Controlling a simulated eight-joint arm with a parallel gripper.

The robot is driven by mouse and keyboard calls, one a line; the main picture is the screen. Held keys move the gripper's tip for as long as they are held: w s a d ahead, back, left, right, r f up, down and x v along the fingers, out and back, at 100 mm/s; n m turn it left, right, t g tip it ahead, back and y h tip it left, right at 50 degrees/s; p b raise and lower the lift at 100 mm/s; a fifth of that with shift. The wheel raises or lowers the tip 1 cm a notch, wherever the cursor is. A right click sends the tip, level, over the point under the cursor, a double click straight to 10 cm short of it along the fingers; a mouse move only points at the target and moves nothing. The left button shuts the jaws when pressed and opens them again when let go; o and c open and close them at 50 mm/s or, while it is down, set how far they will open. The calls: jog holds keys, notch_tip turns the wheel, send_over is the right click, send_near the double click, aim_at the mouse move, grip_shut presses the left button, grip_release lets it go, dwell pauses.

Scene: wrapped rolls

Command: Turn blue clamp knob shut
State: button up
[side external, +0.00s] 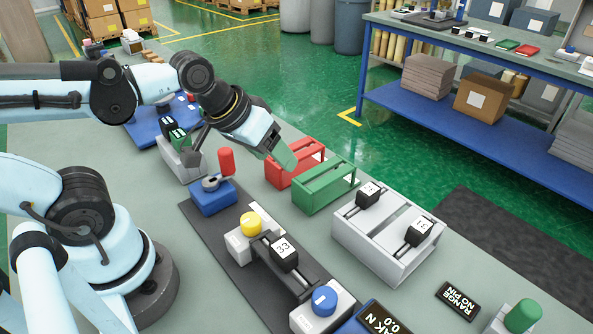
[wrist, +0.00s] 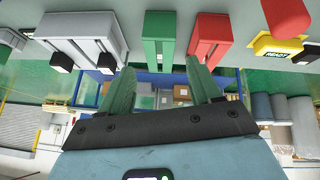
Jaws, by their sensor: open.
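The blue knob (side external: 324,301) sits on top of a white block (side external: 308,320) at the near end of a long fixture in the side view. A black bar with a block tagged 33 (side external: 283,252) runs from there to a yellow knob (side external: 250,224) on another white block. My gripper (side external: 279,158) is open and empty, held above the bench near the red rack, well behind the blue knob. Its two green fingers stand apart in the wrist view (wrist: 161,66). The blue knob does not show in the wrist view, and I cannot tell how far it is turned.
A red rack (side external: 292,168), a green rack (side external: 322,192) and a white tray with two black tagged blocks (side external: 371,193) line the bench's far edge. A green knob (side external: 523,315) is at front right.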

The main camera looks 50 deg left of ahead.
jog(key=s+d+r+n+g+h, duration=0.1)
jog(key=s+d+n+g+h, duration=0.15)
jog(key=d+n, duration=0.55)
jog(key=n+g+h, duration=0.1)
jog(key=n+g, duration=0.4)
jog(key=n, duration=0.1)
send_near(324, 294)
jog(key=shift+x, duration=4.7)
jog(key=c, duration=1)
jog(key=shift+m+g, duration=0.45)
jog(key=shift+m, duration=1.25)
jog(key=shift+c, duration=0.2)
jog(key=o, duration=1)
